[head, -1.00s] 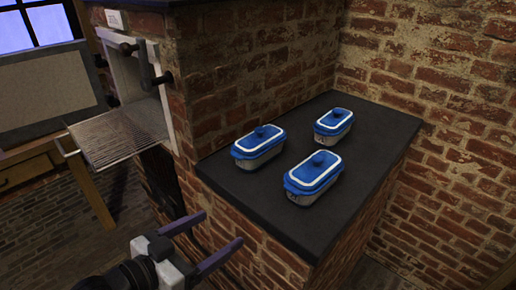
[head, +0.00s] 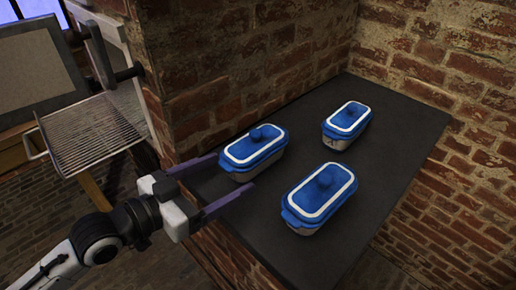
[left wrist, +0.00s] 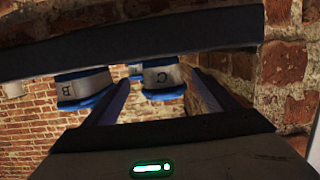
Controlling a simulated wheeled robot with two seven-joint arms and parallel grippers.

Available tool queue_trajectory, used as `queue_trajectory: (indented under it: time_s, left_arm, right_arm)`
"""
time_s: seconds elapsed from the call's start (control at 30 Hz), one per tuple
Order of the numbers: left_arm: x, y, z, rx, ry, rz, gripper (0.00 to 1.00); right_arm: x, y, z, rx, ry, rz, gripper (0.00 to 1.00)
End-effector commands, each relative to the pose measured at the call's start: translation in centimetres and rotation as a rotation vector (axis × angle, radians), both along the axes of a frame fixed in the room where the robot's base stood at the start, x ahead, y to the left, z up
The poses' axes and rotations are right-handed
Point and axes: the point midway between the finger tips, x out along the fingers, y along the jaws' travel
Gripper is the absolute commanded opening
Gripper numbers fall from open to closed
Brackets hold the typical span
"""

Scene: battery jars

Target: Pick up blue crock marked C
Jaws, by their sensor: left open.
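The blue crock marked C (head: 256,147) has a blue lid with a white rim and knob and a pale lower body. It stands upright at the left of the dark counter top. In the left wrist view, which looks upside down, its letter C shows on the pale side (left wrist: 160,77). My left gripper (head: 232,173) is open and empty, its two purple fingers pointing at this crock's near end. In the wrist view the crock lies between the fingers; I cannot tell whether they touch it. My right gripper is not in view.
A crock marked B (head: 320,196) stands to the right of crock C, and another similar crock (head: 347,124) stands farther back. The dark counter (head: 400,110) has brick walls behind it. A wire rack (head: 85,135) juts out at the left.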

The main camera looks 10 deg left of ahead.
Motion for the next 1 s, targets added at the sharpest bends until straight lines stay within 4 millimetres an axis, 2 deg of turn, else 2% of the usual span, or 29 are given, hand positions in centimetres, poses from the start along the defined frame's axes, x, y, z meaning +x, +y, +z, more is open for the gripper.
queue_trajectory:
  time_s: [0.2,0.47,0.73,1.0]
  left_arm:
    - [2.4,-1.6,-0.3,-0.004,-0.003,0.0,0.8]
    - [4.4,-2.8,-0.9,0.0,-0.001,0.001,0.8]
    - [7.9,-4.5,-1.3,-0.003,-0.001,0.001,0.8]
    - [8.6,-5.1,-1.7,0.001,-0.001,0.0,0.8]
  right_arm:
    - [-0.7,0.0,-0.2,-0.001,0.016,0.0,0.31]
    - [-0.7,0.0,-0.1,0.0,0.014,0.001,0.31]
    - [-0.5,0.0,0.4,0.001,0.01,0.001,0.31]
    - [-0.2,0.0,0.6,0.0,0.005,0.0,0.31]
